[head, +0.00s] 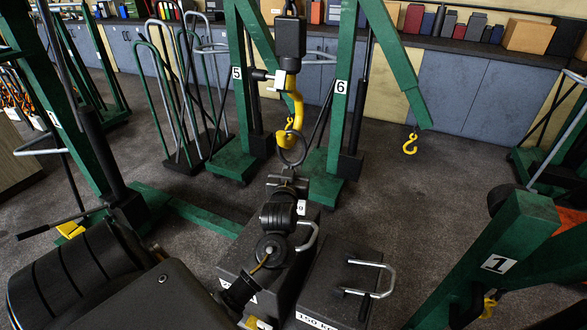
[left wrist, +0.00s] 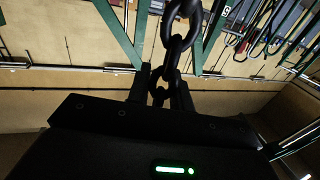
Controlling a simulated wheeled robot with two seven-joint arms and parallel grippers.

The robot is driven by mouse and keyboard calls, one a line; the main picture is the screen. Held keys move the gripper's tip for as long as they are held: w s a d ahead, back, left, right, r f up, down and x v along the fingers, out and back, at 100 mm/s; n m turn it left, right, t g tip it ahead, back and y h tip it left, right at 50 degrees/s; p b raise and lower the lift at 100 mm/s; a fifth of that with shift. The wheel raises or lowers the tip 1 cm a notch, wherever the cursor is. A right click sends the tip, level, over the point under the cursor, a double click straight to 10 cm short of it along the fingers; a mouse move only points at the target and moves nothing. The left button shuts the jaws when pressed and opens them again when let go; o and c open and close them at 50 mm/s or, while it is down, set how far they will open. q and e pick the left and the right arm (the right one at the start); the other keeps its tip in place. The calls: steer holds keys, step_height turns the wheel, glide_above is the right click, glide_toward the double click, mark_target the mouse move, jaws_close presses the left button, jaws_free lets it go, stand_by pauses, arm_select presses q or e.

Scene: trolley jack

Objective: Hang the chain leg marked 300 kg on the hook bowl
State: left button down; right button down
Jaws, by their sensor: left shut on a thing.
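The yellow hook (head: 298,112) hangs from a black and steel block (head: 290,38) near the middle of the head view. A dark oval ring (head: 291,150) stands upright just below the hook bowl and overlaps its lower edge; I cannot tell whether it is around the bowl or in front of it. My left gripper (head: 287,178) is just under the ring. In the left wrist view its fingers (left wrist: 160,95) are shut on a dark chain link, with more chain links (left wrist: 174,45) above.
Two dark weight blocks with steel handles stand below; the right one (head: 345,275) reads 150 KG. Green frames marked 5 (head: 237,73), 6 (head: 341,87) and 1 (head: 498,264) stand around. Another yellow hook (head: 411,144) hangs at right.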

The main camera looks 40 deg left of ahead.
arm_select(q)
steer(key=shift+r, duration=0.1)
stand_by(0.3)
steer(key=c, duration=1.2)
jaws_free()
steer(key=shift+o, duration=0.2)
steer(key=b+v, duration=0.1)
steer(key=v, duration=1)
steer(key=shift+b, duration=0.35)
